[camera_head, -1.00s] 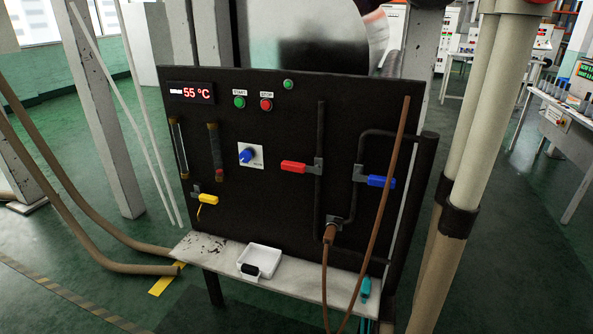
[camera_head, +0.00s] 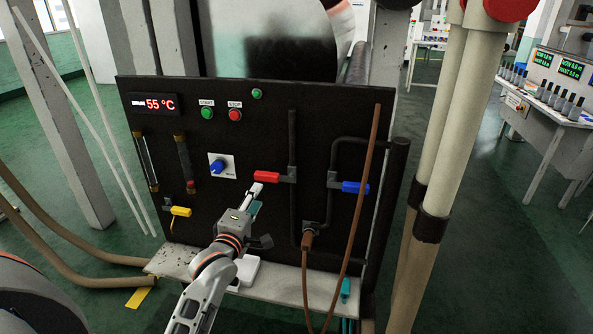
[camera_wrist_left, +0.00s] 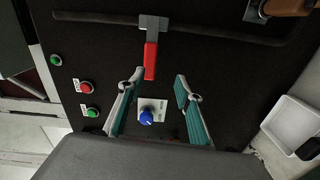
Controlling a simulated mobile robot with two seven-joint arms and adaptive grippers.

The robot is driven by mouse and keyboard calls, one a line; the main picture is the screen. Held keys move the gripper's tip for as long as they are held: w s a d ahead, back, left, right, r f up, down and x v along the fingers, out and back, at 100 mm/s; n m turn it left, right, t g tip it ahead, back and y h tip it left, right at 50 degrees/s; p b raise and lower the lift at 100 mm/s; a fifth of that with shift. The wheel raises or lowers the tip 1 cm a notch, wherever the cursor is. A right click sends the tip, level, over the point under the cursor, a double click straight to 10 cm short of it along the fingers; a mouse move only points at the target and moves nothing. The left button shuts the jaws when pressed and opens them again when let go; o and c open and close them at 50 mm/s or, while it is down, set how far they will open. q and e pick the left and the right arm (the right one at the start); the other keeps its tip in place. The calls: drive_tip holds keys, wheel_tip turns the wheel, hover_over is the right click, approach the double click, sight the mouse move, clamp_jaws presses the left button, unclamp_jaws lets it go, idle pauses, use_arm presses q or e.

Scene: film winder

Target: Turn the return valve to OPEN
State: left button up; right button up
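A black panel (camera_head: 240,235) carries a red-handled valve (camera_head: 266,176) on a vertical pipe and a blue-handled valve (camera_head: 355,187) to its right. A small yellow-handled valve (camera_head: 180,211) sits at the lower left. I cannot read which is the return valve. Both red and blue handles lie level, pointing across their pipes. My left gripper (camera_head: 256,197) is in front of the panel, just below the red handle. In the left wrist view the left gripper (camera_wrist_left: 154,86) is open and empty; the red handle (camera_wrist_left: 151,62) lies just ahead, between the finger lines, apparently untouched.
A blue knob (camera_head: 217,166) is left of the red handle; green START (camera_head: 207,112) and red STOP (camera_head: 235,114) buttons are above. A brown hose (camera_head: 360,210) crosses the panel's right side. A white tray (camera_wrist_left: 290,125) rests on the shelf (camera_head: 280,288) below.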

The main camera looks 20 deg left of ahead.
sight(264, 179)
use_arm(q)
drive_tip(key=shift+n, duration=0.6)
drive_tip(key=x, duration=0.3)
drive_tip(key=r+x, duration=0.1)
drive_tip(key=x, duration=0.2)
drive_tip(key=r+x, duration=0.1)
drive_tip(key=x, duration=0.2)
drive_tip(key=shift+w, duration=0.1)
drive_tip(key=shift+d, duration=0.1)
clamp_jaws()
